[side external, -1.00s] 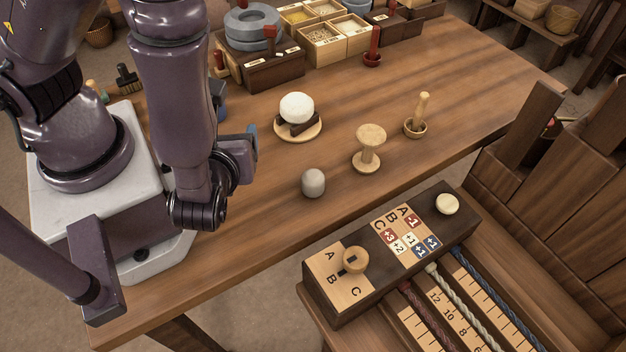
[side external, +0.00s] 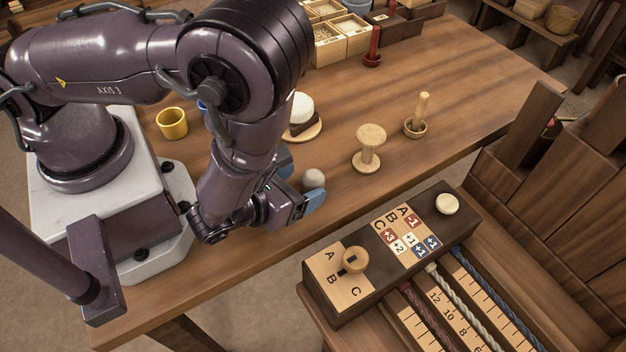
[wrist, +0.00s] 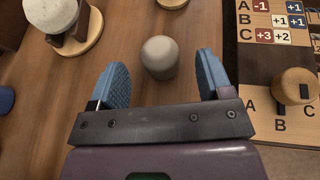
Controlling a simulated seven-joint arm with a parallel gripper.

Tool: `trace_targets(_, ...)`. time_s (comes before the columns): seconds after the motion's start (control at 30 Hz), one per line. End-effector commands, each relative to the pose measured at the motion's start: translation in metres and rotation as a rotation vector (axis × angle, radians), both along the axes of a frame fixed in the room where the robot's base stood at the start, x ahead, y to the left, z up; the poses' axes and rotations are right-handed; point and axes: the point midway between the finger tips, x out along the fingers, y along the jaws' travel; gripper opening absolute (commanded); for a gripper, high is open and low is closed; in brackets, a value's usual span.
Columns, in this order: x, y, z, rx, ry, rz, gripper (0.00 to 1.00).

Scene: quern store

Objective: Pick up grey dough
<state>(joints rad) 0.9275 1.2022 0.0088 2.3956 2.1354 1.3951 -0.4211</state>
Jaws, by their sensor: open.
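The grey dough (side external: 313,179) is a small rounded lump standing on the wooden table. In the wrist view the grey dough (wrist: 160,57) lies just ahead of my fingertips, roughly centred between them and slightly beyond. My gripper (side external: 304,180) has blue finger pads and is low beside the dough, partly covering its lower left in the side view. In the wrist view my gripper (wrist: 162,75) is open with nothing held between its fingers. I cannot tell whether a finger touches the dough.
A white ball (side external: 301,107) rests on a dark stand on a round board (side external: 311,134). A wooden spool (side external: 369,148) and a pestle in a cup (side external: 417,124) stand behind the dough. A labelled box (side external: 330,300) with a knob is in front. A yellow cup (side external: 172,123) stands left.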

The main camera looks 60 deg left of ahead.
Motion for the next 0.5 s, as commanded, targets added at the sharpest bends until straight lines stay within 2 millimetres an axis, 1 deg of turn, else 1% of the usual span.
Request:
trace_targets(0.17,0.013,0.003,-0.005,0.001,-0.001,0.003,0.72)
trace_targets(0.3,0.033,0.008,-0.012,0.002,-0.001,0.002,0.72)
trace_targets(0.4,0.045,0.010,-0.017,0.000,-0.001,0.002,0.72)
trace_targets(0.5,0.050,0.011,-0.020,0.001,0.000,0.001,0.72)
